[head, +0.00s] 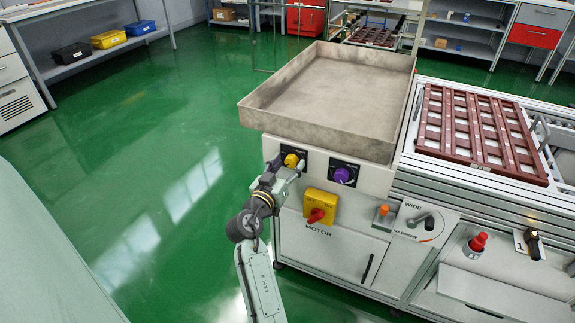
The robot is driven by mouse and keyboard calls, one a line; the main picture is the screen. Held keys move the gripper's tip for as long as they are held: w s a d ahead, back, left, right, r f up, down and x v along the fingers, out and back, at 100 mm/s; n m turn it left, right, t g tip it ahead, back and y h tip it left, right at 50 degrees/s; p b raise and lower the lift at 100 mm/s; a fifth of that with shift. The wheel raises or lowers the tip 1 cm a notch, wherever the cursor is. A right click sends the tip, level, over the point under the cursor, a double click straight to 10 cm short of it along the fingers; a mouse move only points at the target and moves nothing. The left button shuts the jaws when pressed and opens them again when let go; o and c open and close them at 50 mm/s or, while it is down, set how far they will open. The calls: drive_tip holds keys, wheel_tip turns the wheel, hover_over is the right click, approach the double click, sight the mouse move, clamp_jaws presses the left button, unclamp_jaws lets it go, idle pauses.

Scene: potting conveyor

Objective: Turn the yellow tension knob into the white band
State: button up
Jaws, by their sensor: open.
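The yellow tension knob (291,160) sits on a dark plate on the machine's front panel, below the grey tray. My gripper (288,171) is right at the knob, reaching it from the lower left. The gripper is open; whether its fingers touch the knob is too small to tell. The gripper covers part of the knob and its plate. The white band and the knob's pointer cannot be made out in this view.
A purple knob (343,175) is just right of the yellow one. A yellow box with a red motor switch (317,214) is below. The grey tray (270,120) overhangs above. An orange button (383,209) and a width lever (421,220) are further right. Green floor is clear at left.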

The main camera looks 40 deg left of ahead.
drive_tip(key=shift+c, duration=0.2)
drive_tip(key=c, duration=1.1)
drive_tip(key=shift+n, duration=0.3)
drive_tip(key=n, duration=0.3)
drive_tip(key=n+p, duration=0.1)
drive_tip(key=n, duration=0.2)
drive_tip(key=shift+a+n, duration=0.1)
drive_tip(key=shift+n, duration=0.2)
drive_tip(key=n+p, duration=0.1)
drive_tip(key=n, duration=0.3)
drive_tip(key=shift+s+f+p, duration=0.1)
drive_tip(key=shift+p, duration=0.3)
drive_tip(key=shift+f+n+p, duration=0.1)
drive_tip(key=shift+n+p, duration=0.65)
drive_tip(key=shift+n, duration=1.05)
